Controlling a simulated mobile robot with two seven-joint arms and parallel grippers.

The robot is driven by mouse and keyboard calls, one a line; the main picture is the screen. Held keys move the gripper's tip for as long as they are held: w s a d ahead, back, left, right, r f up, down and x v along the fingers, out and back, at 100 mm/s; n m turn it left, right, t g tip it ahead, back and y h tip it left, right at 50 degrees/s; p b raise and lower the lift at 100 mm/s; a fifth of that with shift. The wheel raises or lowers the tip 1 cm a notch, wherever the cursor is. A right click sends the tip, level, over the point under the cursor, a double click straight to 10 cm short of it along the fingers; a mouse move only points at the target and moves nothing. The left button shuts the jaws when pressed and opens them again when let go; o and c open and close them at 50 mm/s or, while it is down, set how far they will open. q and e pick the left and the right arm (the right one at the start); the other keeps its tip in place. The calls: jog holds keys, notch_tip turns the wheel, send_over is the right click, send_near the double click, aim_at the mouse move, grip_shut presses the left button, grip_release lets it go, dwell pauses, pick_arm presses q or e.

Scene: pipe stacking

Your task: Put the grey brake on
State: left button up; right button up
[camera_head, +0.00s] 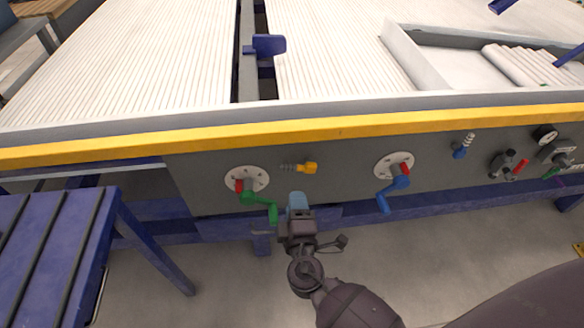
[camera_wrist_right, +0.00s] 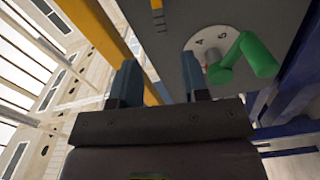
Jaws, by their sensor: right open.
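No part is plainly marked as the grey brake, so I cannot tell which one it is. The grey front panel (camera_head: 335,165) carries a green crank (camera_head: 260,202) and a blue crank (camera_head: 394,190), each on a round pale dial with a red piece. Between them is a yellow knob (camera_head: 309,168) with a dark ribbed stem. My right gripper (camera_head: 297,198) is in front of the panel, right of the green crank and below the yellow knob. In the right wrist view my right gripper (camera_wrist_right: 160,80) is open and empty, with the green crank (camera_wrist_right: 248,58) to its right. My left gripper is not in view.
A yellow rail (camera_head: 340,127) runs above the panel. To the right are a blue knob (camera_head: 459,153), a dark valve with a red tip (camera_head: 508,163) and a gauge (camera_head: 545,134). A blue-framed bench (camera_head: 50,245) stands at left. The floor below the panel is clear.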

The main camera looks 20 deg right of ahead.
aim_at(290, 170)
jog(key=x, duration=1)
grip_shut()
